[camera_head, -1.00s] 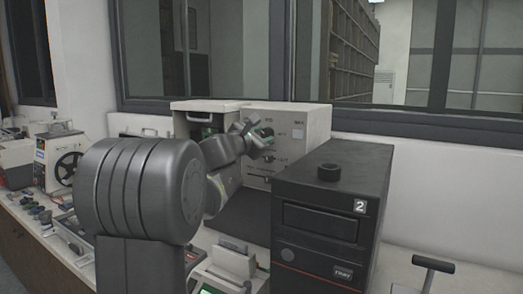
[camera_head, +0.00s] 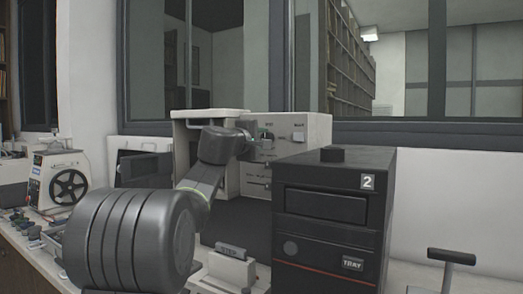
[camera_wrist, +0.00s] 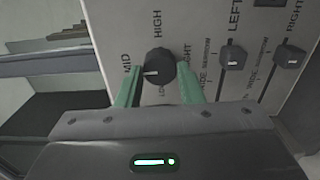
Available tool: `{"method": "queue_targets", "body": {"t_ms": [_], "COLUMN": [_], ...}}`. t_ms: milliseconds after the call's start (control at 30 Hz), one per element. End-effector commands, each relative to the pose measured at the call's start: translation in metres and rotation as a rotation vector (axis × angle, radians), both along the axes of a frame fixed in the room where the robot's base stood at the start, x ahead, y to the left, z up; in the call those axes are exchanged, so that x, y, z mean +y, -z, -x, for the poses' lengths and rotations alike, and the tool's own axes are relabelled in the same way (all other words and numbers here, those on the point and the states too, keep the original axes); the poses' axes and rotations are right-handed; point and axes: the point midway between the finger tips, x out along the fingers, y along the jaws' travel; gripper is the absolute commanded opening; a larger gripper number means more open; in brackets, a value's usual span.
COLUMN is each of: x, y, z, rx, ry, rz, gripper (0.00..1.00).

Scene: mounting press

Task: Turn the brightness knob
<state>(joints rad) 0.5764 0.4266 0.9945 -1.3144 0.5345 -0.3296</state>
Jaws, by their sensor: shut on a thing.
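The dark round brightness knob (camera_wrist: 158,66) with a white pointer mark shows in the wrist view, on a pale panel (camera_wrist: 205,22) printed MID, HIGH and a partly hidden LOW. The pointer points left, below MID. My gripper (camera_wrist: 161,74) has its two green fingers on either side of the knob and is shut on it. In the head view my gripper (camera_head: 263,140) is at the upper front of the beige machine (camera_head: 313,130). It hides the knob there.
Two smaller knobs, left (camera_wrist: 232,58) and right (camera_wrist: 290,57), sit to the right on the same panel. A black box marked 2 (camera_head: 330,245) stands close to the right of my arm. A reel machine (camera_head: 62,180) stands at the far left.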

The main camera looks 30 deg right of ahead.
Motion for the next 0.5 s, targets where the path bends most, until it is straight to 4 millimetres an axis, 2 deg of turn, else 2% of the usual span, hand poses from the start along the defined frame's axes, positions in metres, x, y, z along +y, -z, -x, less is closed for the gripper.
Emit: {"method": "queue_targets", "body": {"t_ms": [33,500], "x": [-0.0002,-0.0003], "y": [0.0058,0.0053], "z": [-0.0002,-0.0004], "rx": [-0.039,-0.434], "ry": [0.001,0.002], "rz": [-0.021,-0.228], "gripper": [0.11,0.11]}}
